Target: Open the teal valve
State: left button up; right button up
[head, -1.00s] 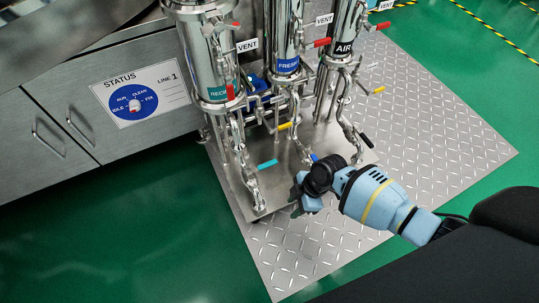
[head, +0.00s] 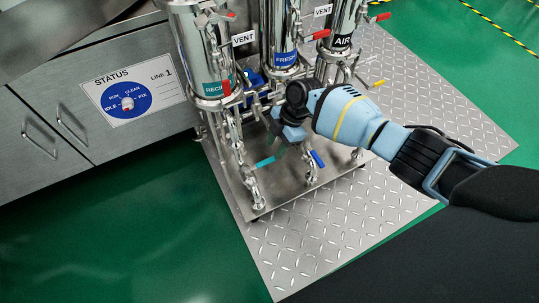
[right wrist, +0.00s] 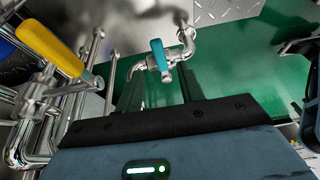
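The teal valve (head: 265,162) has a small teal lever handle on the low front pipe below the left steel cylinder. In the right wrist view the teal handle (right wrist: 159,54) shows on a bent steel pipe, beyond the dark edge of my gripper body. My right gripper (head: 279,136) points down and left, above and slightly right of the teal handle. It appears apart from the handle, and I see nothing held. My left gripper is not in view.
A blue handle (head: 317,158) is close right of the teal one. A yellow handle (right wrist: 50,48) is near my right gripper in the wrist view. Steel cylinders (head: 205,50) and thin pipes crowd behind. The tread plate (head: 310,235) in front is clear.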

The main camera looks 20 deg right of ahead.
aim_at(268, 160)
jog(key=b+x, duration=0.1)
jog(key=x, duration=0.3)
jog(key=shift+a+f+b, duration=0.1)
jog(key=shift+f+b, duration=0.2)
jog(key=shift+f, duration=0.1)
grip_shut()
